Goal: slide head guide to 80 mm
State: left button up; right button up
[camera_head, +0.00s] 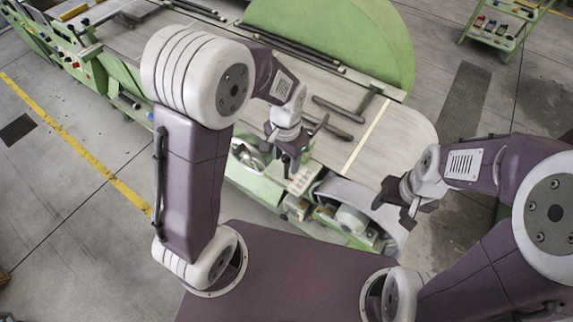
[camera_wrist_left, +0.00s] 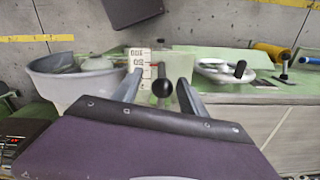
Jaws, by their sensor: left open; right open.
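A black ball knob (camera_wrist_left: 162,88), which seems to be the head guide's handle, shows between the two fingers of my left gripper (camera_wrist_left: 157,82). The fingers are apart, and I cannot tell the knob's depth or any contact. The reading on the scale is too small to tell. My right gripper (camera_head: 406,198) is open and empty, near the machine's rounded right end.
A handwheel (camera_wrist_left: 222,70) stands beside the scale in the left wrist view, and a grey round housing (camera_wrist_left: 72,80) on the other side. Dark bars (camera_head: 345,110) lie on the belt. A green shelf cart (camera_head: 500,25) stands far right.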

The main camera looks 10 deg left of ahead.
aim_at(285, 167)
pick_arm(q)
jog(key=shift+s+f, duration=0.15)
jog(key=shift+f, duration=0.35)
jog(key=shift+s+f, duration=0.15)
jog(key=shift+f, duration=0.35)
jog(key=f, duration=0.1)
jog(key=w+f, duration=0.2)
jog(key=f, duration=0.1)
jog(key=shift+a, duration=0.1)
jog(key=shift+s+r, duration=0.25)
jog(key=shift+s, duration=0.3)
jog(key=c, duration=1)
jog(key=shift+w+f, duration=0.1)
jog(key=shift+w, duration=0.1)
grip_shut()
pick_arm(e)
jog(key=shift+w, duration=0.35)
pick_arm(q)
jog(key=shift+s, duration=0.15)
